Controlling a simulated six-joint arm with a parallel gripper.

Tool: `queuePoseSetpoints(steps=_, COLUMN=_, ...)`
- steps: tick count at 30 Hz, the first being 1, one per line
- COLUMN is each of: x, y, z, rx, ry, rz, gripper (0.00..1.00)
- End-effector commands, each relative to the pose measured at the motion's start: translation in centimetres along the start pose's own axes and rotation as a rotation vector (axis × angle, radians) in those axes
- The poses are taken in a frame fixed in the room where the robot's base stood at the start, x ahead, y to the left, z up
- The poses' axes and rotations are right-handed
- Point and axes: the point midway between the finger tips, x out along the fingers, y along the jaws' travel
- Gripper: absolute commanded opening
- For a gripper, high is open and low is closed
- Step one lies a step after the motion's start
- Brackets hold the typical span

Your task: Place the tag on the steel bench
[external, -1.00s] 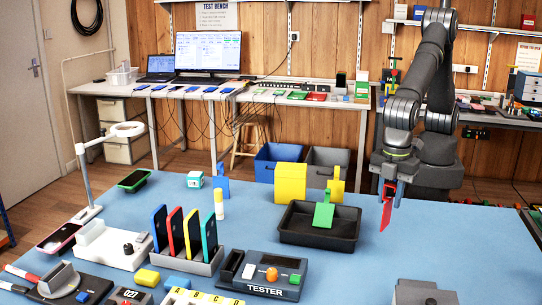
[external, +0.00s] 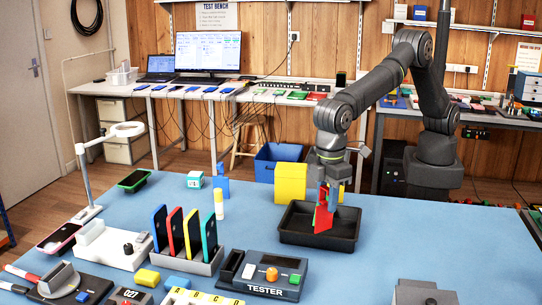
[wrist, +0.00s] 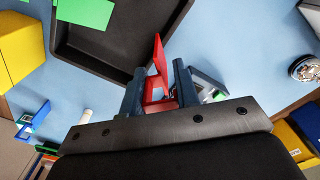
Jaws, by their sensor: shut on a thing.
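My gripper (external: 333,176) is shut on a red tag (external: 322,217) and holds it hanging down. In the external view the tag overlaps the black tray (external: 290,236). In the wrist view the red tag (wrist: 159,58) stands between the fingers, beside the tray's edge (wrist: 128,72). A green tag (wrist: 85,12) lies in the tray; in the external view it is mostly hidden behind the red tag. I cannot tell which surface is the steel bench; the blue work surface (external: 400,240) lies under the tray, and benches stand behind it.
A yellow block (external: 290,183) stands behind the tray. The black tester (external: 262,275) is in front of it, with a rack of upright coloured phones (external: 183,258) to the left. A grey box (external: 425,292) is at the front right. The blue surface right of the tray is clear.

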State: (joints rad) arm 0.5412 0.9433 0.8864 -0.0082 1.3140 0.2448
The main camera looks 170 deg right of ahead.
Motion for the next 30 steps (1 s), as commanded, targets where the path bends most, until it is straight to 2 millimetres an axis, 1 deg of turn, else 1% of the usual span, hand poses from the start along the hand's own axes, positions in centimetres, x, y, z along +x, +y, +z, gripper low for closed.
queuePoseSetpoints(steps=1, x=0.7, y=-1.0, z=-0.2, rx=-0.002, ry=-0.001, rz=0.000, gripper=0.07)
queuePoseSetpoints(steps=3, x=1.2, y=-2.0, z=-0.5, rx=-0.002, ry=-0.001, rz=0.000, gripper=0.07)
queuePoseSetpoints(steps=7, x=1.8, y=-2.9, z=-0.7, rx=0.000, ry=0.000, rz=0.000, gripper=0.07)
queuePoseSetpoints(steps=11, x=2.0, y=-3.1, z=-0.8, rx=0.001, ry=0.000, rz=0.000, gripper=0.07)
queuePoseSetpoints(steps=13, x=2.5, y=-3.1, z=-0.7, rx=0.001, ry=-0.002, rz=0.001, gripper=0.07)
queuePoseSetpoints(steps=18, x=4.9, y=-3.0, z=-0.7, rx=0.001, ry=-0.003, rz=0.001, gripper=0.07)
queuePoseSetpoints(steps=21, x=5.8, y=-3.1, z=-0.8, rx=0.001, ry=-0.001, rz=0.000, gripper=0.07)
queuePoseSetpoints(steps=30, x=6.0, y=-3.1, z=-0.7, rx=0.001, ry=0.000, rz=0.000, gripper=0.07)
